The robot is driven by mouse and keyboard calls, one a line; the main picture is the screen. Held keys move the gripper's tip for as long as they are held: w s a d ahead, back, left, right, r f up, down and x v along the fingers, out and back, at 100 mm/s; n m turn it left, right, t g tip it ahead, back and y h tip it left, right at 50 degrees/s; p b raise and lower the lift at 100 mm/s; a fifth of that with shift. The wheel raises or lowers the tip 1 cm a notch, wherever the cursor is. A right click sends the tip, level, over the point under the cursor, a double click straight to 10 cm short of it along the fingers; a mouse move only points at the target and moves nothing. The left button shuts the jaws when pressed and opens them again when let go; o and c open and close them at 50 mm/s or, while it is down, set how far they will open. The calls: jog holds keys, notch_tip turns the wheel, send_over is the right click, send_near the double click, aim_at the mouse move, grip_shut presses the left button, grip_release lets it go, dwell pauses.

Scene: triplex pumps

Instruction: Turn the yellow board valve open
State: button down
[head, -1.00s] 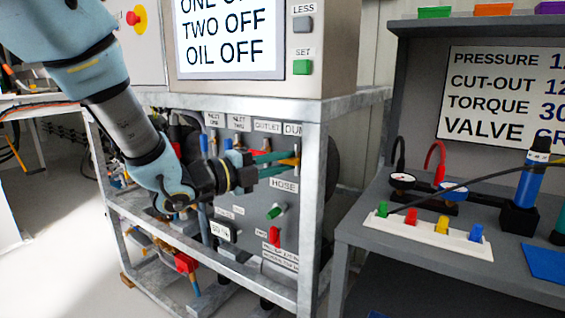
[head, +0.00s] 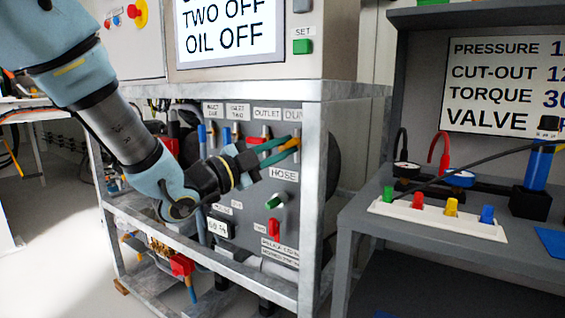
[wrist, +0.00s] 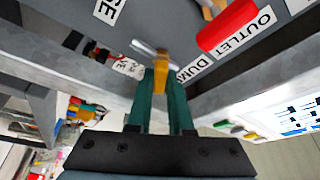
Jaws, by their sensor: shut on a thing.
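The yellow board valve (head: 289,144) is a small yellow-orange lever on the grey board, below the partly hidden label that starts "DU", close to the frame's front post. My gripper (head: 282,148) reaches it from the left with its teal fingers angled up to the right. In the wrist view the yellow lever (wrist: 161,72) lies between the two teal fingertips (wrist: 160,82), which are shut on it. A metal stem shows just behind the lever. In the head view the fingers and post partly hide the lever.
The galvanised frame post (head: 313,190) stands right beside the gripper. A red outlet lever (wrist: 228,27) is close to the yellow one. A green knob (head: 276,201) and red lever (head: 273,229) sit lower on the board. A grey bench (head: 420,245) stands at right.

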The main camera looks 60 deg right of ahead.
jog(key=n+t+h+b, duration=0.1)
jog(key=n+t+b, duration=0.1)
jog(key=n, duration=0.3)
jog(key=n+t+h+b, duration=0.1)
jog(key=n+t+b, duration=0.1)
jog(key=n, duration=0.3)
jog(key=n+t+h+b, duration=0.1)
jog(key=n+t+b, duration=0.1)
jog(key=n, duration=0.3)
jog(key=shift+s+f+n+t+b, duration=0.3)
jog(key=shift+b, duration=0.1)
jog(key=shift+n, duration=0.3)
jog(key=c, duration=0.8)
grip_release()
jog(key=shift+r, duration=0.1)
jog(key=v, duration=1)
jog(key=shift+a+f, duration=0.25)
jog(key=shift+a, duration=0.1)
